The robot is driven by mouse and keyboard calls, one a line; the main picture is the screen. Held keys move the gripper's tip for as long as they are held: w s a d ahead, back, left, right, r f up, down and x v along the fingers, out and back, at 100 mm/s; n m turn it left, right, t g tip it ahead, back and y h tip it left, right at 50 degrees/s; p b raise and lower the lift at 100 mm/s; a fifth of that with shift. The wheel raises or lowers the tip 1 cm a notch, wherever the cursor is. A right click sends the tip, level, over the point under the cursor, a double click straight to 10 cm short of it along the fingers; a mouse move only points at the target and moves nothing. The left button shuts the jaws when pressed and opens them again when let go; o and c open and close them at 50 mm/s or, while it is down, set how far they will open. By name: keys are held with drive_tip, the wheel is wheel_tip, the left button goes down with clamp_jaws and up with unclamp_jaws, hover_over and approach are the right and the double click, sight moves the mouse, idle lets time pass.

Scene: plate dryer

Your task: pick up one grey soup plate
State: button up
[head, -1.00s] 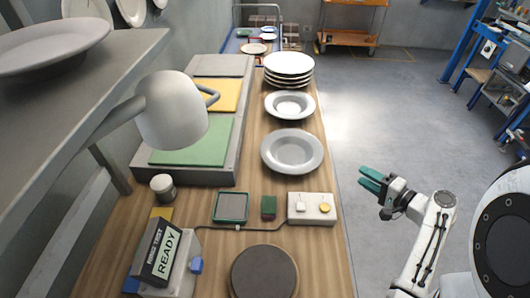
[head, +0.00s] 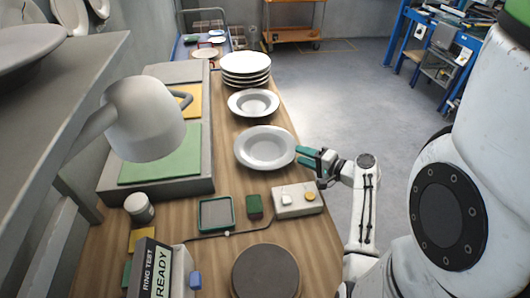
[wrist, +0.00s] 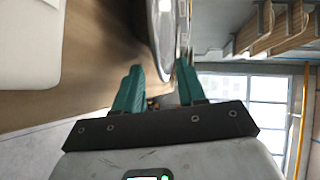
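A grey soup plate (head: 265,147) lies on the wooden counter, the nearer of two wide-rimmed plates. A second such plate (head: 253,102) lies behind it. My gripper (head: 303,157) with teal fingers is at the right rim of the nearer plate. In the wrist view my gripper (wrist: 158,75) is open, and the edge of a plate (wrist: 160,35) reaches between the fingertips. I cannot tell whether either finger touches the rim.
A stack of several plates (head: 246,72) stands at the far end of the counter (head: 190,250). A button box (head: 297,199), a green-framed pad (head: 215,214) and a dark round disc (head: 265,272) are nearer. A lamp head (head: 145,120) hangs at left. Open floor lies right.

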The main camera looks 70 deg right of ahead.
drive_tip(key=x, duration=0.3)
drive_tip(key=shift+w+d+f, duration=0.1)
drive_tip(key=shift+w+f, duration=0.05)
clamp_jaws()
idle(0.6)
